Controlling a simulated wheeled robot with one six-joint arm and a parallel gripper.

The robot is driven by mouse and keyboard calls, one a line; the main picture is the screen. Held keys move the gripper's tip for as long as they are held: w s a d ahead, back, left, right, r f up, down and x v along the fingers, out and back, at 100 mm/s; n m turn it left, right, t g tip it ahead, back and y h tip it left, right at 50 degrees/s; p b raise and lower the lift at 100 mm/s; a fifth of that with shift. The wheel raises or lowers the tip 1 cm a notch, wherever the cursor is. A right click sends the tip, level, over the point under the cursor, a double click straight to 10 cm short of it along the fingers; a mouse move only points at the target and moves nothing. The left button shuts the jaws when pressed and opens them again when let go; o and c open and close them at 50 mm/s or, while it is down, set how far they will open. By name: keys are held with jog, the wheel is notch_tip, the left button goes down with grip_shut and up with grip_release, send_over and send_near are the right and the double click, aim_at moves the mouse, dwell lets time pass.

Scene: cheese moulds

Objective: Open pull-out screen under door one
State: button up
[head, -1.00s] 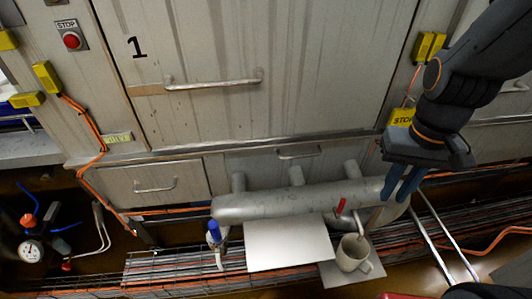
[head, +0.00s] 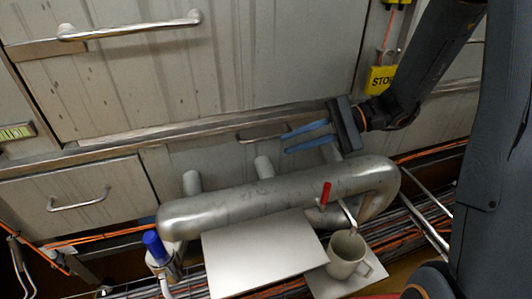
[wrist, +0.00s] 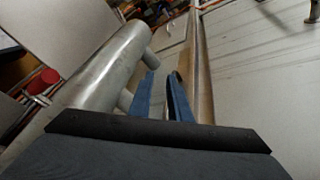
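Door one (head: 230,75) is the large pale metal panel with a long bar handle (head: 130,27) at the top of the head view. Below its ledge is the screen front (head: 215,160), partly hidden by a grey pipe. Its small bar handle (head: 258,139) shows just left of my fingers. My gripper (head: 287,141) is open, its two blue fingers pointing left, with the tips at the right end of this handle. In the wrist view the fingers (wrist: 160,85) stand apart, with a dark curved piece, perhaps the handle, between them. Whether they touch it is unclear. The screen appears shut.
The thick grey pipe (head: 275,195) with upright stubs runs just below my gripper. A red-handled valve (head: 325,194), a white plate (head: 262,252), a mug (head: 347,255) and a blue-capped fitting (head: 155,247) are in front. Another drawer front with a handle (head: 80,199) is at left.

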aim_at(271, 138)
jog(key=shift+m+t+y, duration=0.3)
jog(key=shift+t+y, duration=0.5)
jog(key=shift+w+a+f+b, duration=0.4)
jog(key=shift+w+a, duration=0.3)
jog(key=shift+a, duration=0.45)
jog(key=shift+w+a+f+b, duration=0.35)
jog(key=shift+w+a, duration=0.4)
jog(key=shift+a, duration=0.35)
jog(key=shift+w+a+f+b, duration=0.4)
jog(key=shift+w+a, duration=0.3)
jog(key=shift+a, duration=0.45)
grip_shut()
